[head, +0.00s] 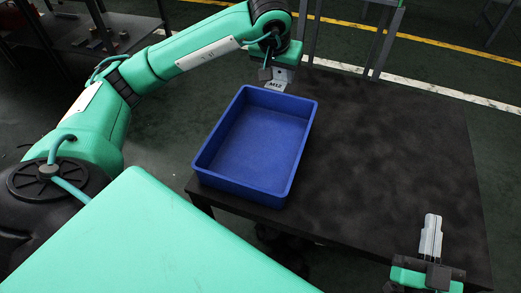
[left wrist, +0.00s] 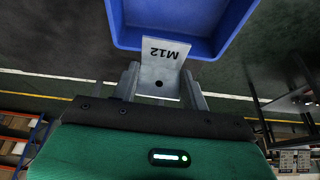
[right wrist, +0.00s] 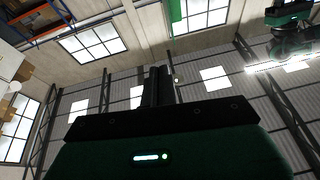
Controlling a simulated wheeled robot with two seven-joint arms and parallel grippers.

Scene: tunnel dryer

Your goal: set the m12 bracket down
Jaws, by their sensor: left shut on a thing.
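The M12 bracket (head: 277,86) is a light grey metal plate with "M12" in black. My left gripper (head: 272,74) is shut on it, at the far end of the blue tray. In the left wrist view the bracket (left wrist: 165,56) sits between the fingers of my left gripper (left wrist: 164,88), with a dark hole near them and its lettered part overlapping the tray's edge. Its height above the table is hard to tell. My right gripper (head: 432,235) points upward at the table's near right, its fingers together and empty; they also show in the right wrist view (right wrist: 158,86).
The empty blue tray (head: 201,170) stands on the left part of the dark table (head: 390,150). The table right of the tray is clear up to my right gripper. Grey posts (head: 385,40) stand behind the far edge. A dark shelf (head: 85,32) is at the far left.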

